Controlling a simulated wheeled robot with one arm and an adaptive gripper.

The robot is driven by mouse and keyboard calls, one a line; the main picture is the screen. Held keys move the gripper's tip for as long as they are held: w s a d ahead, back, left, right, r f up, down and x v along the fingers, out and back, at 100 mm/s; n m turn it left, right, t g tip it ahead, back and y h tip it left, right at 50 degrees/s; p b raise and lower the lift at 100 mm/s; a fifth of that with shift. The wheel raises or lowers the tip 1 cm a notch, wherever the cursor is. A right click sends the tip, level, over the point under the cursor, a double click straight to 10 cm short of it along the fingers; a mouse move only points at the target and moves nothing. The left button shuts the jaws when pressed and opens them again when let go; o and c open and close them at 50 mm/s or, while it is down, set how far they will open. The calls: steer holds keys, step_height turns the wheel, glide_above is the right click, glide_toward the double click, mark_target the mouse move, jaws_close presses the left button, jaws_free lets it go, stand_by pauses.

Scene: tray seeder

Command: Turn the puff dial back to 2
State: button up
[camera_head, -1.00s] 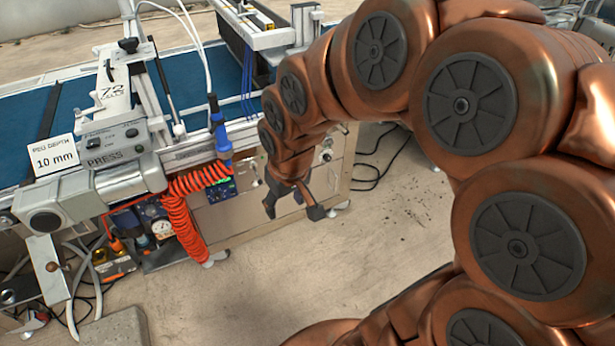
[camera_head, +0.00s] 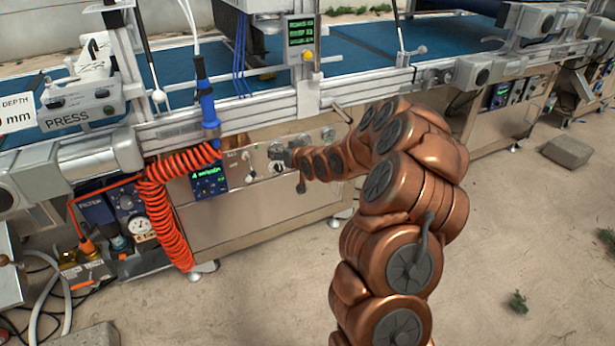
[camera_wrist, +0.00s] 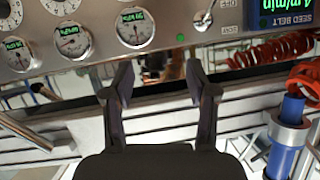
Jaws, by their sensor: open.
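The puff dial cannot be picked out for certain; no puff label is readable. The control panel (camera_head: 262,195) on the machine's front carries round gauges and small knobs. In the wrist view, gauges with green readouts (camera_wrist: 134,28) line the panel's edge, with a silver lever or knob (camera_wrist: 200,20) right of them. My gripper (camera_wrist: 158,70) is open and empty, its two dark fingers apart below the gauges in that view, touching nothing visible. In the head view my arm reaches to the panel, and the gripper (camera_head: 285,157) is small and partly hidden against it.
A blue seed belt display (camera_wrist: 285,10) is at the wrist view's upper right. A coiled orange hose (camera_head: 165,215) and a blue-handled tool (camera_head: 207,105) hang left of the panel. A metal rail (camera_head: 230,120) runs above it.

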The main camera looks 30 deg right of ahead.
steer(key=d+f+m+t+h+b, duration=0.15)
steer(key=d+f+t+b, duration=0.25)
steer(key=d+f+b, duration=0.7)
steer(key=w+d+f, duration=0.2)
steer(key=w, duration=0.5)
steer(key=shift+d+f+p, duration=0.25)
steer(key=shift+f+p, duration=0.05)
steer(key=shift+p, duration=0.05)
steer(key=shift+h, duration=0.25)
steer(key=shift+c, duration=0.2)
jaws_close()
